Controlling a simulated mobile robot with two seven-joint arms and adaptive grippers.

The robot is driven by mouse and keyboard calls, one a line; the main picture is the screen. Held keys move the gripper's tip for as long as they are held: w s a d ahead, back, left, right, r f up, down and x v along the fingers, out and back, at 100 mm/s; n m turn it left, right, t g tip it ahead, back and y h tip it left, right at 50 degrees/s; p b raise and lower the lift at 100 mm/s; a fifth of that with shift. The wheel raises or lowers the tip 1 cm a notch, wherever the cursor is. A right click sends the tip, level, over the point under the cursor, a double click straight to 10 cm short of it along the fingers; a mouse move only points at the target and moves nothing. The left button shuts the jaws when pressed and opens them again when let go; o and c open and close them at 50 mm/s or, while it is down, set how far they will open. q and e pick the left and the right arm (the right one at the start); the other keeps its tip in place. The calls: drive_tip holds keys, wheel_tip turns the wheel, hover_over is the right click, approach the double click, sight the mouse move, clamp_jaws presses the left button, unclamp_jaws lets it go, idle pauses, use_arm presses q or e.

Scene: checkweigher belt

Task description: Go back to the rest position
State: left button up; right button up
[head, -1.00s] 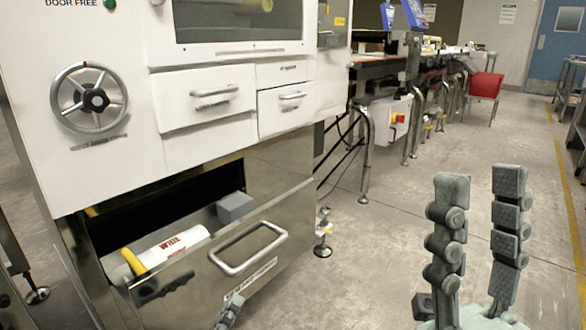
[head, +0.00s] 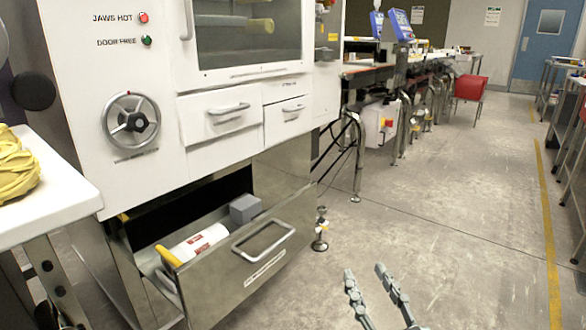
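My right gripper (head: 371,283) shows at the bottom, right of centre. Its two fingers are spread apart with nothing between them, over bare floor. My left gripper is not in the head view. A tall white machine (head: 98,80) stands at the left. Its lower steel drawer (head: 228,275) is pulled open and has a bar handle (head: 263,240). Inside the drawer lie a white roll with red print (head: 200,243) and a grey block (head: 245,208). My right gripper is to the right of this drawer and apart from it.
A white table (head: 50,200) with a yellow crumpled item (head: 15,165) stands at the left edge. A conveyor line (head: 365,72) runs back along the machine. The concrete floor (head: 450,200) at the right is clear.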

drive_tip(key=s+d+f+g+h+p, duration=0.25)
drive_tip(key=d+f+g, duration=0.2)
drive_tip(key=f, duration=0.35)
drive_tip(key=s+d+f+g+h+p, duration=0.1)
drive_tip(key=s+d+f+g+p, duration=0.3)
drive_tip(key=f, duration=0.5)
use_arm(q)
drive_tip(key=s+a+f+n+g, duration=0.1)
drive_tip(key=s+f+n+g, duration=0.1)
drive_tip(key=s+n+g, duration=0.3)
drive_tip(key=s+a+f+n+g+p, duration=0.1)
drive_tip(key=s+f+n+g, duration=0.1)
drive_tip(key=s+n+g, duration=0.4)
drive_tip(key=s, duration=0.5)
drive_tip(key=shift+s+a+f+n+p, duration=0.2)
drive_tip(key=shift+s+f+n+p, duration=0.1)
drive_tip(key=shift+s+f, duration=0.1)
use_arm(e)
drive_tip(key=s+d+f+g+h, duration=0.1)
drive_tip(key=s+d+f+g, duration=0.1)
drive_tip(key=s, duration=0.3)
drive_tip(key=s+d+f+m+g+h, duration=0.1)
drive_tip(key=s+d+f+g, duration=0.2)
drive_tip(key=s+f+g, duration=0.2)
drive_tip(key=shift+s+d+m, duration=0.3)
drive_tip(key=shift+s+d, duration=0.05)
drive_tip(key=shift+s, duration=0.35)
